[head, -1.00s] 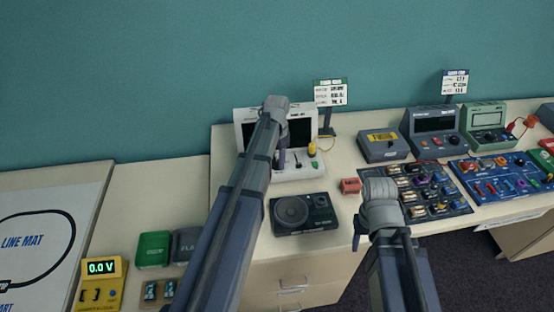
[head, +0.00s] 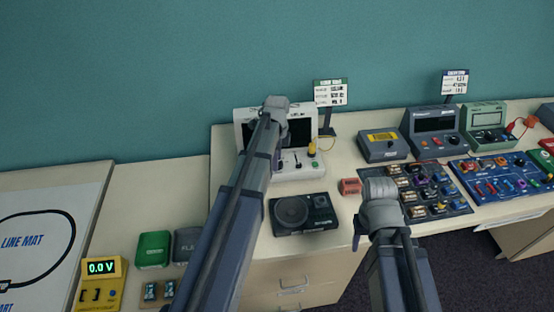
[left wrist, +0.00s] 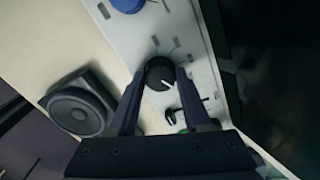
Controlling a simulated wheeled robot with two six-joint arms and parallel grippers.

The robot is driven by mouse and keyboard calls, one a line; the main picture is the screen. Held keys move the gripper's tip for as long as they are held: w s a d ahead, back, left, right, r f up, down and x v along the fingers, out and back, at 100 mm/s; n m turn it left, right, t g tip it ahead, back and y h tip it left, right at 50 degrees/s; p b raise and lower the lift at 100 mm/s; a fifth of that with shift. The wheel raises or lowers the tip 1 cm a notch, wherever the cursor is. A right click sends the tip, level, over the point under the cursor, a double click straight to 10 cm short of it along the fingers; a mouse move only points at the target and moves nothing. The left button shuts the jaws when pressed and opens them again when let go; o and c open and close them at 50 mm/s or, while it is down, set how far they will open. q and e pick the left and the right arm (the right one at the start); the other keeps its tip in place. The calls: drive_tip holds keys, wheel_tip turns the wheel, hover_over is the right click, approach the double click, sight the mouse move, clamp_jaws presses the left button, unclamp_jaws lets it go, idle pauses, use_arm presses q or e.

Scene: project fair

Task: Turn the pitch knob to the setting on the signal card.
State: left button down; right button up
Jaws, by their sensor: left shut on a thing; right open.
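A pale grey instrument panel (head: 305,170) with a dark screen stands at the back of the bench. In the left wrist view, my left gripper (left wrist: 159,77) is shut around a round black knob (left wrist: 160,72) on this panel, one finger on each side. The knob's white pointer line aims down and right in that view; its label is not readable. My left arm hides the knob in the head view. A green-topped card (head: 331,93) stands behind the panel, its text too small to read. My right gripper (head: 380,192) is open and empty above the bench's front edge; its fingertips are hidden.
A blue knob (left wrist: 128,3) and a black lever (left wrist: 171,114) flank the held knob. A speaker unit (head: 304,213) lies in front of the panel. A small red box (head: 350,187) and a switch board (head: 425,187) are near my right gripper. A blue-topped card (head: 455,83) stands farther right.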

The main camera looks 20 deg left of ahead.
use_arm(q)
drive_tip(key=shift+m, duration=0.9)
drive_tip(key=shift+c, duration=1.7)
unclamp_jaws()
drive_tip(key=shift+r, duration=0.15)
wheel_tip(320, 180, up, 8)
drive_tip(key=p, duration=0.8)
drive_tip(key=shift+f, duration=0.2)
